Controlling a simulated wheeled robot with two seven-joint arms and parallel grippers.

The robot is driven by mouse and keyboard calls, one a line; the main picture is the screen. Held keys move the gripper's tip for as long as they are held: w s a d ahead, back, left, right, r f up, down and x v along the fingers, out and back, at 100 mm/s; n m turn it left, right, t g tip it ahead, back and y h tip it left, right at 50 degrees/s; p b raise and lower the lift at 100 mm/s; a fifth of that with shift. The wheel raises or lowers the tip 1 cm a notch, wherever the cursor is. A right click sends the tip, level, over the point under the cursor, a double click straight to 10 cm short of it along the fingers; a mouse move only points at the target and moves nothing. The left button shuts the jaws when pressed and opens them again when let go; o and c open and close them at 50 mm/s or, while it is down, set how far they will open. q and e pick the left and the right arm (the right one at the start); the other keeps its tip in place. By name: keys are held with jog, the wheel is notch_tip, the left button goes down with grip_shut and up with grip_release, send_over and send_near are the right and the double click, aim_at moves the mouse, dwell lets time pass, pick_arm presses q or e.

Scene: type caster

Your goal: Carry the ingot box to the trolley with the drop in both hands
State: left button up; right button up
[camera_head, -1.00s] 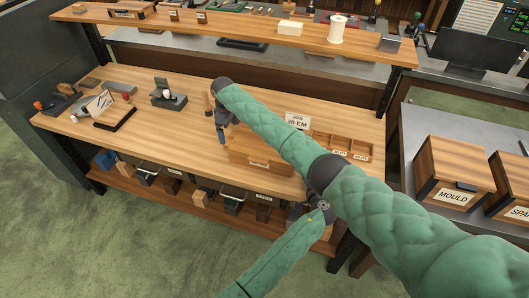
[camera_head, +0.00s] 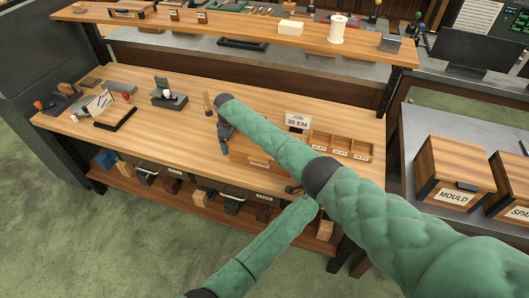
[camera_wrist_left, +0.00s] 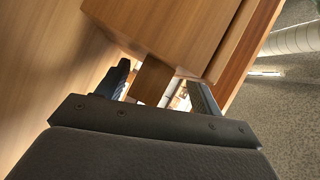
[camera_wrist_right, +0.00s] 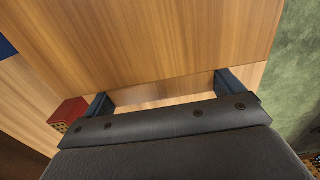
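The wooden box (camera_head: 236,149) I take for the ingot box stands on the wooden bench, partly hidden by my right arm; its small front label is unreadable. My right gripper (camera_head: 224,140) is at the box's left end. In the right wrist view its fingers (camera_wrist_right: 163,94) are wide apart, close to a broad wooden surface. My left gripper (camera_head: 294,188) is low near the box's right side, mostly hidden behind my right arm. In the left wrist view its fingers (camera_wrist_left: 160,88) are apart, with a wooden piece (camera_wrist_left: 151,80) between them and gaps beside it. No trolley is clearly identifiable.
A compartment tray (camera_head: 341,157) and a "JOB 30 EM" sign (camera_head: 298,121) stand right of the box. A upright wooden handle (camera_head: 207,102) is at its left. A grey table (camera_head: 426,135) at right carries a MOULD box (camera_head: 453,170). Green floor in front is open.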

pick_arm(q)
grip_shut()
pick_arm(e)
jog(key=c, duration=1.5)
pick_arm(q)
jog(key=shift+w+r, duration=0.1)
jog(key=shift+r, duration=0.1)
pick_arm(e)
jog(key=shift+w+r, duration=0.1)
jog(key=shift+w, duration=0.05)
pick_arm(q)
jog(key=shift+r, duration=0.1)
pick_arm(e)
jog(key=shift+r, duration=0.1)
